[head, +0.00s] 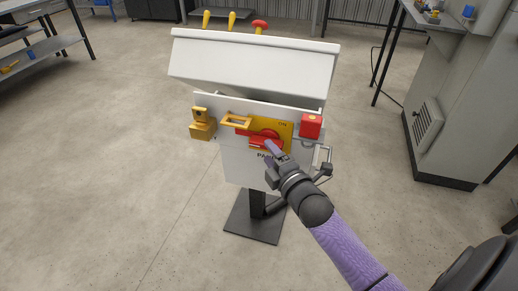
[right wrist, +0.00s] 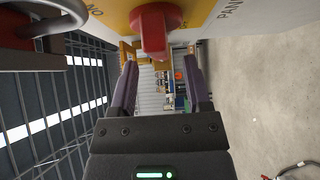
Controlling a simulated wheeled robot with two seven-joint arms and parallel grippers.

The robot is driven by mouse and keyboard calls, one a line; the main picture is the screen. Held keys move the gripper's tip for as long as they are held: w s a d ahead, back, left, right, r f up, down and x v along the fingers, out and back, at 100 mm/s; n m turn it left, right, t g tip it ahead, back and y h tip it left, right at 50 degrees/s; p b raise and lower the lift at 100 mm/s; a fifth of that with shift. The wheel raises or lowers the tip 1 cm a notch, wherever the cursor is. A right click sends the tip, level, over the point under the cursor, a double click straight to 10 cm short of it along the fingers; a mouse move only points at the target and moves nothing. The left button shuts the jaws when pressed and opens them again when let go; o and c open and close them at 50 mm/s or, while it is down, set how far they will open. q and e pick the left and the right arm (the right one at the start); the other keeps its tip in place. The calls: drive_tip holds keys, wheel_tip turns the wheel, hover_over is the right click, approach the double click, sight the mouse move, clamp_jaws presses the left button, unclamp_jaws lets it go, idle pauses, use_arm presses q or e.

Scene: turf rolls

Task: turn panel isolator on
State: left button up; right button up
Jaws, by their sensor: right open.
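The panel isolator is a red rotary handle (head: 262,139) on a yellow plate (head: 286,129) marked ON, on the front of a light grey pedestal box (head: 250,62). It also shows in the right wrist view as a red knob (right wrist: 153,30). My right gripper (head: 270,149) is at the handle and hides part of it. In the right wrist view my right gripper (right wrist: 159,75) is open, and the knob lies just beyond the gap between its fingertips. I cannot tell whether they touch. My left gripper is not in view.
A yellow padlock-like block (head: 202,126) hangs left of the plate and a red one (head: 311,126) sits right of it. A metal hoop (head: 323,160) juts out at the lower right. A grey cabinet (head: 455,110) stands at right. Open floor surrounds the pedestal.

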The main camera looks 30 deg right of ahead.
sight(265, 148)
drive_tip(key=shift+w+d+b, duration=0.15)
drive_tip(key=shift+w+b, duration=0.3)
drive_tip(key=shift+w, duration=1.35)
clamp_jaws()
